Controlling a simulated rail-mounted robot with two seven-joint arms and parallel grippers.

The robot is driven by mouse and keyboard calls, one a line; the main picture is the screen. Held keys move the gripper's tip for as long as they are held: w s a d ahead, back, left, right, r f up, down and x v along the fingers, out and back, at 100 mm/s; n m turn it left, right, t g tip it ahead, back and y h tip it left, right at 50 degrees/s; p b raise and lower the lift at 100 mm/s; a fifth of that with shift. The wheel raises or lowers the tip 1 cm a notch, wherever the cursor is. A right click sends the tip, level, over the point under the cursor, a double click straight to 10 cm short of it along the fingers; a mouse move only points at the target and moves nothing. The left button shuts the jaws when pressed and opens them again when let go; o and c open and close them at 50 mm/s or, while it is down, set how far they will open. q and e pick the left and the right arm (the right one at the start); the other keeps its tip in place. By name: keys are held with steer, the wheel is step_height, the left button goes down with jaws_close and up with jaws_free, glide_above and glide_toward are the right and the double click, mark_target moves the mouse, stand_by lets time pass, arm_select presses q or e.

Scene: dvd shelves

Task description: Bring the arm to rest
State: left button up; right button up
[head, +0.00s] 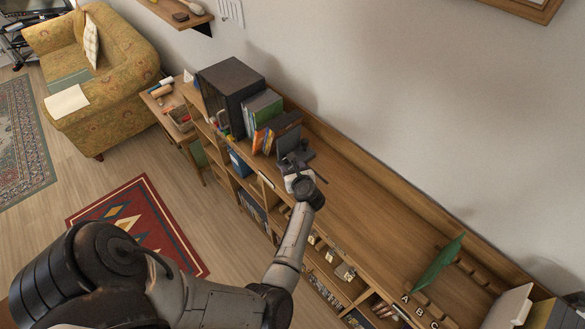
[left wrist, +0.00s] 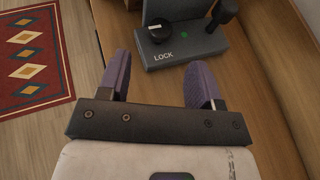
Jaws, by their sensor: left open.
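My left arm (head: 293,240) reaches from the bottom left to the long wooden shelf unit. My left gripper (head: 294,168) is over the shelf top, close to a dark grey device (head: 289,141). In the left wrist view my left gripper (left wrist: 159,82) shows two purple finger pads spread apart with nothing between them. Just beyond the fingertips is the grey device (left wrist: 190,47), with a black knob, a green light and the word LOCK. I cannot tell whether a finger touches it. My right gripper is not in view.
The wooden shelf top (head: 375,205) is bare right of the gripper. Several upright books (head: 262,110) and a black box (head: 230,85) stand left of it. A green upright panel (head: 438,263) stands near letters A, B and C. A patterned rug (head: 135,222) lies below.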

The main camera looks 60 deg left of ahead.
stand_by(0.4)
arm_select(q)
steer(key=w+d+r+m+t+h, duration=0.1)
steer(key=d+r+m+t, duration=0.2)
steer(key=r+m+t, duration=0.55)
steer(key=w+d+r+m+t+h, duration=0.1)
steer(key=w+d+r+m+t, duration=0.25)
steer(key=m, duration=0.75)
steer(key=s+d+m+t+h, duration=0.3)
steer(key=d+m+h, duration=0.6)
steer(key=m, duration=0.4)
steer(key=s+d+f+m+g+h, duration=0.65)
steer(key=s+d+m, duration=0.25)
steer(key=d+m, duration=0.3)
steer(key=s+f+m+g+y, duration=0.1)
steer(key=s+m+g, duration=0.3)
steer(key=s, duration=0.5)
steer(key=s+d+f+m+g+y, duration=0.1)
steer(key=s+f+m+g+y, duration=0.1)
steer(key=s, duration=0.7)
steer(key=m+g+y, duration=0.1)
steer(key=m+g, duration=0.1)
steer(key=shift+s+d+m, duration=0.25)
steer(key=shift+s+m, duration=0.05)
steer(key=shift+m, duration=0.05)
